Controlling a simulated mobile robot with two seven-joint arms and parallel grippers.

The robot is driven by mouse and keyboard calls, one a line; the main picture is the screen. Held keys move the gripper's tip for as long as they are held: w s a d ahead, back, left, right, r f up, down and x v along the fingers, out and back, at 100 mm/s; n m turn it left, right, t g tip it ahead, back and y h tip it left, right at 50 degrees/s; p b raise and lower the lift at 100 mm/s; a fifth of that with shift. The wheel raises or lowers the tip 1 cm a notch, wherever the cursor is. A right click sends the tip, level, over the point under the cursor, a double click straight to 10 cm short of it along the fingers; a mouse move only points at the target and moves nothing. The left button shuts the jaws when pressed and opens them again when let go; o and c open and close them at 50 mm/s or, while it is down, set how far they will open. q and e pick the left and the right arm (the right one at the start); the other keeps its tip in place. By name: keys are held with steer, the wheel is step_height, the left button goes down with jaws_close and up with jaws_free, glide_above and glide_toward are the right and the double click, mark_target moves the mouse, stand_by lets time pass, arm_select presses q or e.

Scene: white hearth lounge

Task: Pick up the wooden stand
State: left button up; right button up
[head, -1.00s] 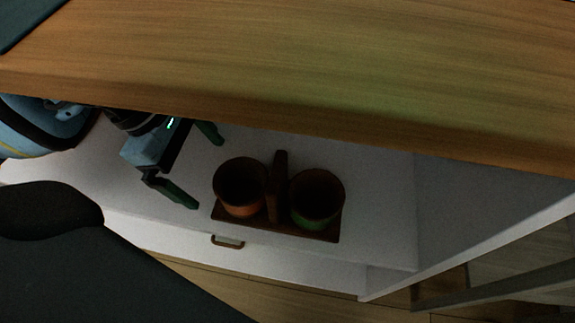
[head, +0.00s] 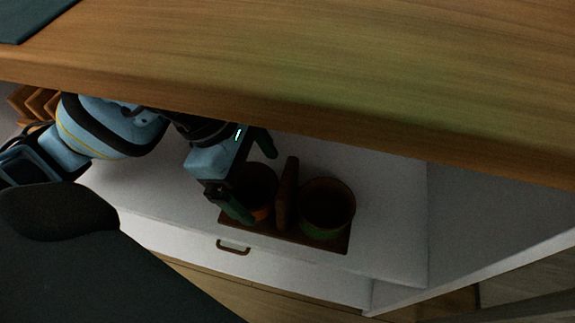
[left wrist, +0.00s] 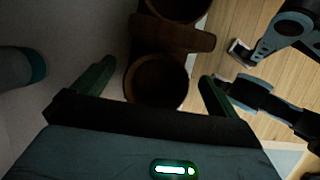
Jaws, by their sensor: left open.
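The wooden stand (head: 287,190) is a dark brown flat base with an upright handle in the middle. It sits on a white shelf (head: 389,208) below a wooden top. It bears an orange cup (head: 263,190) on the left and a green cup (head: 327,209) on the right. My left gripper (head: 256,184) is open, its fingers on either side of the orange cup, short of the handle. In the left wrist view, the handle (left wrist: 172,36) lies beyond the near cup (left wrist: 157,82), which shows between the open fingers.
The wooden top (head: 330,75) overhangs the shelf close above my left arm. A white side panel (head: 490,215) closes the right side. A drawer handle (head: 233,247) is on the front below. Wooden slats (head: 38,103) stand at the far left. Shelf right of the stand is bare.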

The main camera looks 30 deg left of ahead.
mark_target(286, 186)
arm_select(q)
steer(key=shift+d, duration=0.1)
steer(key=d, duration=0.2)
steer(key=w+d+b, duration=0.1)
steer(key=d, duration=0.1)
steer(key=shift+w+d+f+b, duration=0.15)
steer(key=shift+d+f+b, duration=0.1)
steer(key=shift+b, duration=0.1)
steer(key=shift+f, duration=0.3)
steer(key=c, duration=1.6)
